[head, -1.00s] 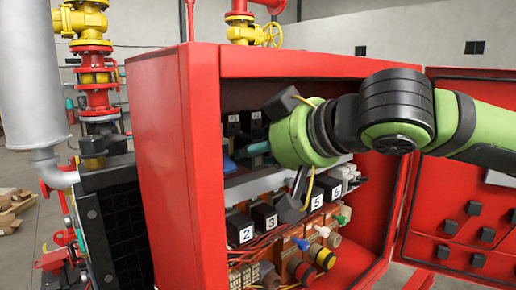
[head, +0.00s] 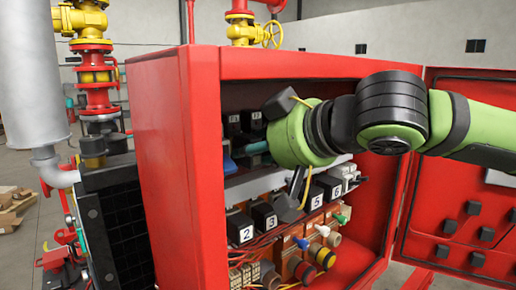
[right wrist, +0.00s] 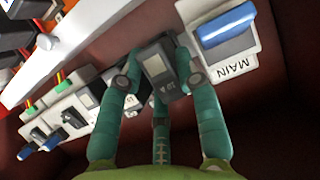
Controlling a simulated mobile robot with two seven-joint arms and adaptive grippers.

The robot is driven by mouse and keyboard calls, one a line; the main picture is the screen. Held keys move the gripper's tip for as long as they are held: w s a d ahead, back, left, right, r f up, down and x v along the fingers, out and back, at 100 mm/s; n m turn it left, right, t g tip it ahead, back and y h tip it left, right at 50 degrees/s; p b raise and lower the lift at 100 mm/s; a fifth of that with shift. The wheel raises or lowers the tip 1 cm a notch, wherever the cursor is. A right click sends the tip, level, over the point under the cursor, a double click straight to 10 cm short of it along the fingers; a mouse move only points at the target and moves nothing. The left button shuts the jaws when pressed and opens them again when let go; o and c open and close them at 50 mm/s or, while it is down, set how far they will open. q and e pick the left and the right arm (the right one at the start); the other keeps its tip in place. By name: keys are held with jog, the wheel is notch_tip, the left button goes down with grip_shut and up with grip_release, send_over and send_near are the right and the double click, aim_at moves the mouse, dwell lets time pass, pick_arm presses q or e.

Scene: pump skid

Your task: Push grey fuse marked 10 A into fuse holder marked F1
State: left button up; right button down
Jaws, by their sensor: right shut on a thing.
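My right gripper (right wrist: 158,75) has teal fingers and is shut on a grey fuse (right wrist: 167,84) with a small, hard-to-read marking. In the head view, the right gripper (head: 254,148) reaches into the red cabinet, just right of a blue part and below two black blocks with white labels. The left block (head: 233,120) appears to be marked F1, though its label is too small to be sure. The held fuse is hidden in the head view. I cannot tell whether it touches a holder. My left gripper is not in view.
The MAIN switch (right wrist: 232,40), with a blue lever, is close right of the fingers in the wrist view. A row of switches (right wrist: 75,112) lies to the left. Numbered black blocks (head: 264,215) sit lower in the red cabinet (head: 170,170). Its door (head: 460,185) stands open.

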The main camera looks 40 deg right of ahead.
jog(key=shift+w, duration=0.6)
jog(key=c, duration=0.8)
grip_release()
jog(key=shift+w+d, duration=0.1)
jog(key=shift+d, duration=0.05)
jog(key=shift+f, duration=0.1)
